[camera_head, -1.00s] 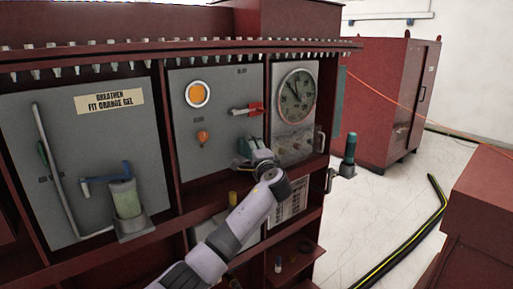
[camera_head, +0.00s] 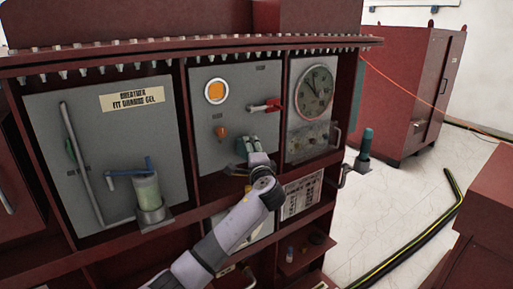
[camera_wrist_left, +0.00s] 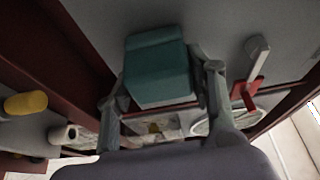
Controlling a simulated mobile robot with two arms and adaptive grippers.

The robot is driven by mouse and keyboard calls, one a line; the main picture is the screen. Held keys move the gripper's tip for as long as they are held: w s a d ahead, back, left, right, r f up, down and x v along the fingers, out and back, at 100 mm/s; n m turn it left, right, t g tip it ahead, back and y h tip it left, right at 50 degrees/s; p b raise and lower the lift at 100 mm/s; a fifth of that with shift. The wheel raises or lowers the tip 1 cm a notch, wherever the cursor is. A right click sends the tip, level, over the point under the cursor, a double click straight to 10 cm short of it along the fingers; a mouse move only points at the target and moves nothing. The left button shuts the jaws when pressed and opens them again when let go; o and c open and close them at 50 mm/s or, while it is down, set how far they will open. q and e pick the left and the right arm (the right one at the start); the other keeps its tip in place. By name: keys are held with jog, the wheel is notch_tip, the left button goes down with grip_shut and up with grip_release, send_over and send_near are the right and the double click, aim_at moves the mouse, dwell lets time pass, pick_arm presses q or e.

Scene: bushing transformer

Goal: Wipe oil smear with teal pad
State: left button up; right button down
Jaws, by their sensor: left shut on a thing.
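My left gripper (camera_head: 247,147) reaches up to the lower part of the middle grey panel (camera_head: 237,83). It is shut on the teal pad (camera_head: 241,149), which shows as a block between its fingers in the left wrist view (camera_wrist_left: 158,70). The pad is close to the panel face; I cannot tell whether it touches. No oil smear can be made out clearly; the pad and gripper cover part of the panel. My right gripper is not in view.
A red-handled lever (camera_head: 265,107) sticks out above and right of the gripper; an orange bulb (camera_head: 221,132) is to its left. A dial gauge (camera_head: 316,93) sits on the right panel. A red shelf edge (camera_head: 290,225) runs below. A red cabinet (camera_head: 405,95) stands behind.

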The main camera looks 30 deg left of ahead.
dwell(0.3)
pick_arm(q)
jog(key=s+d+p, duration=0.1)
jog(key=s+d, duration=0.1)
jog(key=d, duration=0.3)
jog(key=shift+s+d, duration=0.2)
jog(key=shift+d, duration=0.05)
dwell(0.4)
jog(key=shift+s+d+p, duration=0.25)
jog(key=shift+s+d, duration=0.05)
jog(key=shift+d, duration=0.4)
jog(key=shift+s+d+p, duration=0.2)
jog(key=shift+s+d, duration=0.05)
jog(key=shift+d, duration=0.45)
jog(key=shift+f, duration=0.1)
